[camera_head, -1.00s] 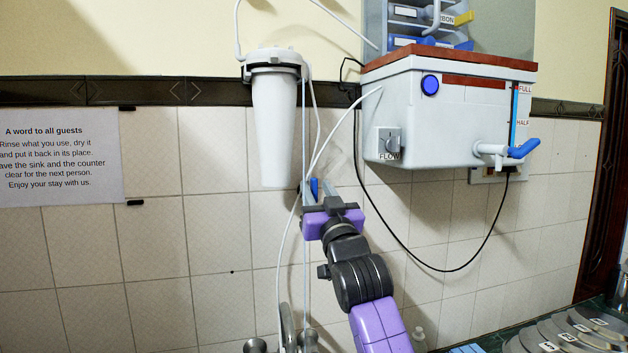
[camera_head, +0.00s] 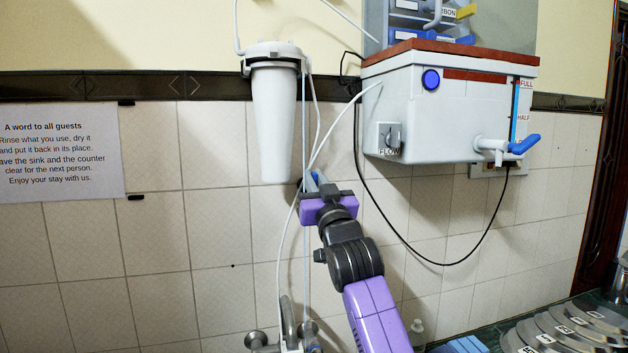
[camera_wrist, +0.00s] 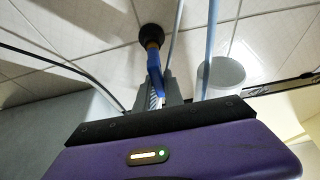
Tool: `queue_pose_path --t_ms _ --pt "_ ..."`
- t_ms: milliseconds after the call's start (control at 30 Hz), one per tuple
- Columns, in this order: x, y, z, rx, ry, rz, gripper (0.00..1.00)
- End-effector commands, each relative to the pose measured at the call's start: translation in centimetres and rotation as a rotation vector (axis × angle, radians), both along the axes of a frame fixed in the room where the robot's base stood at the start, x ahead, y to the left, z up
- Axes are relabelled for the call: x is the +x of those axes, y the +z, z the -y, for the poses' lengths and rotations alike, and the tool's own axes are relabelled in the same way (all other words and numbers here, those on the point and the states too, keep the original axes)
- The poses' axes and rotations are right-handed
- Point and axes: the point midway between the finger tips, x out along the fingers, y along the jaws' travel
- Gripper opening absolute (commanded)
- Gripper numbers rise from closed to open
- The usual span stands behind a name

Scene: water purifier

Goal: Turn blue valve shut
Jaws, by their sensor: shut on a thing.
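The blue valve lever (camera_wrist: 154,62) shows in the wrist view, with a dark round base at the tiled wall and a yellowish collar. My gripper (camera_wrist: 157,92) is shut on this lever, which lies between its grey fingers. In the head view my gripper (camera_head: 313,182) is just below the white filter housing (camera_head: 274,125), and only a small bit of blue shows at its fingertips. The fingers hide most of the lever there, and its exact turn is hard to tell.
Thin white and pale blue tubes hang close beside my gripper. A grey tank (camera_head: 450,115) with a blue-handled tap (camera_head: 523,145) is on the wall to the right. A black cable (camera_head: 440,264) loops below it. A faucet (camera_head: 288,325) stands below.

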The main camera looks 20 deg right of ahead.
Motion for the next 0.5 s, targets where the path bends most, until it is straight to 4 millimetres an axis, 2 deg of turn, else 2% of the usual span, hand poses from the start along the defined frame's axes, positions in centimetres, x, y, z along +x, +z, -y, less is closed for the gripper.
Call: queue_pose_path --t_ms 267,500 --pt "0.00 -0.28 -0.01 0.059 0.002 -0.001 0.00" --pt "-0.02 -0.50 0.32 0.220 0.004 0.000 0.00"
